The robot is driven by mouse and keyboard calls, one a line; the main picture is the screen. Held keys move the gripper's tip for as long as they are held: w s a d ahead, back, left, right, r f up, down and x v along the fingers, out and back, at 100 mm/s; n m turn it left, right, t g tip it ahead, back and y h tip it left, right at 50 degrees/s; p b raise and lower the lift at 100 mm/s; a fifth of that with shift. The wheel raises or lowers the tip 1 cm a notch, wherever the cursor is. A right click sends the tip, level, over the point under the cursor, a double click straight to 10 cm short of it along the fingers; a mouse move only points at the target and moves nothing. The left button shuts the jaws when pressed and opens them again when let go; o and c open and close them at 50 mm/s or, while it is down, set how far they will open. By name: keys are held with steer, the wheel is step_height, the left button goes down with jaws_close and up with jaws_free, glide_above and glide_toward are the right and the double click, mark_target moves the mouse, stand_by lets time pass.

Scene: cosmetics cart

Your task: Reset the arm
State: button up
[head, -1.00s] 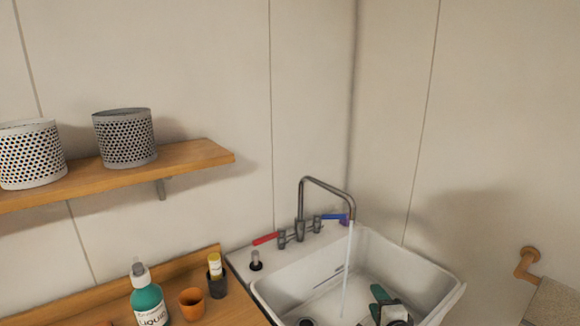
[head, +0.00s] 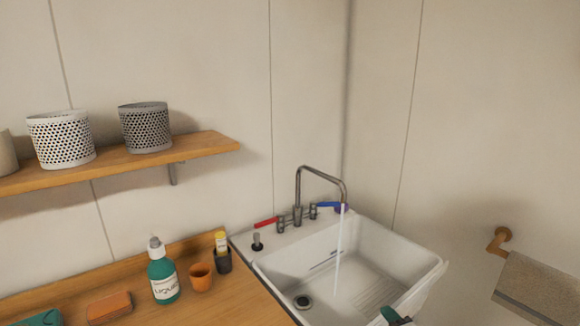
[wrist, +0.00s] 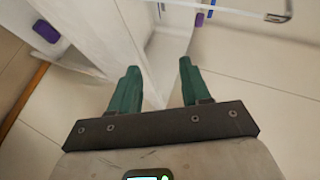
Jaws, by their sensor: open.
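My gripper (wrist: 157,80) is open and empty in the wrist view, with its two green fingers apart. In the head view, only a small green part of my gripper (head: 394,316) shows at the bottom edge, by the front of the white sink (head: 432,268). Most of my arm is out of that view.
Water runs from the faucet (head: 321,171) into the sink. A wooden counter (head: 235,300) holds a teal liquid bottle (head: 163,280), an orange cup (head: 201,277) and a brown sponge (head: 109,307). A shelf (head: 205,146) holds perforated baskets. A towel (head: 540,285) hangs at right.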

steer(key=s+d+f+n+g, duration=0.1)
steer(key=s+f+n+g, duration=0.2)
steer(key=s, duration=0.7)
steer(key=s+d+f+n+g+h, duration=0.1)
steer(key=s+d+f+n+g, duration=0.1)
steer(key=s, duration=0.9)
steer(key=s+d+f+n+g, duration=0.1)
steer(key=s+f+n+g, duration=0.3)
steer(key=s, duration=0.7)
steer(key=shift+d+n, duration=0.35)
steer(key=shift+n, duration=0.55)
steer(key=s+n+g, duration=0.1)
steer(key=s, duration=0.2)
steer(key=s+a+g, duration=0.1)
steer(key=s, duration=0.3)
steer(key=s+n+g, duration=0.1)
steer(key=s, duration=0.3)
steer(key=shift+s+a+r+n, duration=0.1)
steer(key=shift+a+r+n, duration=0.2)
steer(key=shift+r, duration=0.05)
steer(key=shift+s+g, duration=0.15)
steer(key=shift+g, duration=0.15)
steer(key=shift+c, duration=0.3)
steer(key=shift+a, duration=0.1)
